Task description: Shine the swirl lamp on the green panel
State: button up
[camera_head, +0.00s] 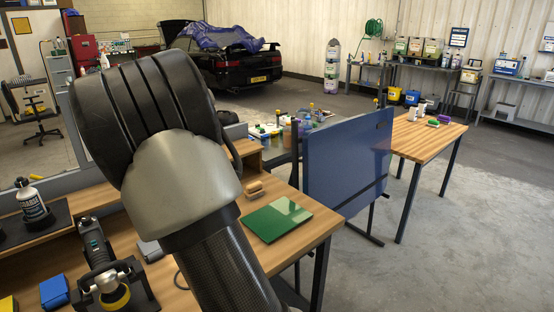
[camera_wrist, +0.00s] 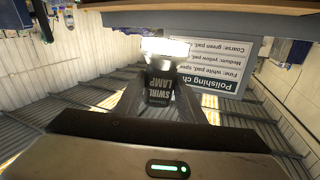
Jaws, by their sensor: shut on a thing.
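The green panel (camera_head: 272,222) lies flat on the wooden bench, right of my arm in the head view, with a pale sheen on its upper right part. The swirl lamp (camera_wrist: 160,88) is a dark block labelled "SWIRL LAMP" with a bright white head in the wrist view. My gripper (camera_wrist: 160,100) is shut on its body. The lamp's head points toward the top of that view, near a wooden edge. In the head view my arm hides the gripper and lamp. The panel does not show in the wrist view.
A tan brush (camera_head: 253,189) lies behind the panel. A blue upright board (camera_head: 347,165) stands right of the bench.

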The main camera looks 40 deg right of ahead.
jog(key=s+d+f+m+g+h+b, duration=0.15)
jog(key=d+m+g+h+b, duration=0.55)
jog(key=d, duration=1.9)
jog(key=shift+s+d+f+g+h+b, duration=0.15)
jog(key=shift+s+f+h+b, duration=0.1)
jog(key=shift+f+h, duration=0.65)
jog(key=shift+s+f+g+h+b, duration=0.2)
jog(key=shift+f+h, duration=0.4)
jog(key=shift+f, duration=0.55)
